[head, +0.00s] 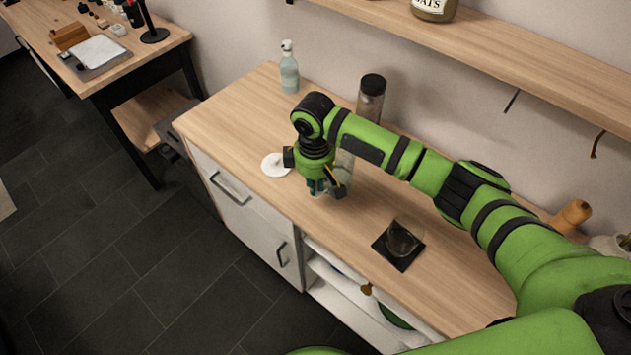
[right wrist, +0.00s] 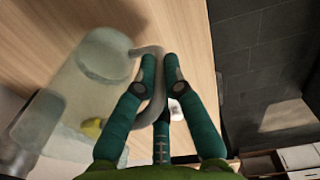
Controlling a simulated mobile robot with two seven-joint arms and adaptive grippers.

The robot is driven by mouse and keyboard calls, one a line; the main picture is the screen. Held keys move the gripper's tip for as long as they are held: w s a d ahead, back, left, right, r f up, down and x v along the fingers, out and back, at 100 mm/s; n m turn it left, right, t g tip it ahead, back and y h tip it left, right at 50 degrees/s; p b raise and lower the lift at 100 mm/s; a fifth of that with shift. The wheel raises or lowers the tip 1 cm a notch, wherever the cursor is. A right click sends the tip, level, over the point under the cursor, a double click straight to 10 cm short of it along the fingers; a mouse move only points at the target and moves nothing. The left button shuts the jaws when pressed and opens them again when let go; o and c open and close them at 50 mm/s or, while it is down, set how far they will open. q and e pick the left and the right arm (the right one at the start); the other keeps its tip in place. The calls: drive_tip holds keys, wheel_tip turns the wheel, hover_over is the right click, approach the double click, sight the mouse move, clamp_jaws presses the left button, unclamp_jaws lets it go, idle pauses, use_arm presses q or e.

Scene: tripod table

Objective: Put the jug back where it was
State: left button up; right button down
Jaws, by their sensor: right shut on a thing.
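The jug (right wrist: 75,95) is clear glass with a grey-looking curved handle and a small yellow thing inside, in the right wrist view. In the head view the jug (head: 346,162) is mostly hidden behind my right gripper (head: 318,188). The teal fingers of my right gripper (right wrist: 162,75) are shut on the jug's handle. I cannot tell whether the jug touches the counter. A round white disc (head: 275,165) lies on the counter just left of the gripper. My left gripper is not in view.
A glass (head: 404,238) stands on a black square mat (head: 398,262) right of the gripper. A dark-lidded jar (head: 371,98) and a pale bottle (head: 289,70) stand towards the wall. The counter's (head: 235,115) left part is mostly clear. A shelf (head: 500,55) runs above.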

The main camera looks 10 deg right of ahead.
drive_tip(key=c, duration=1.3)
unclamp_jaws()
wheel_tip(320, 180, up, 12)
drive_tip(key=b, duration=0.2)
drive_tip(key=shift+s+a+b, duration=0.1)
drive_tip(key=shift+s+b, duration=0.05)
drive_tip(key=shift+b, duration=0.25)
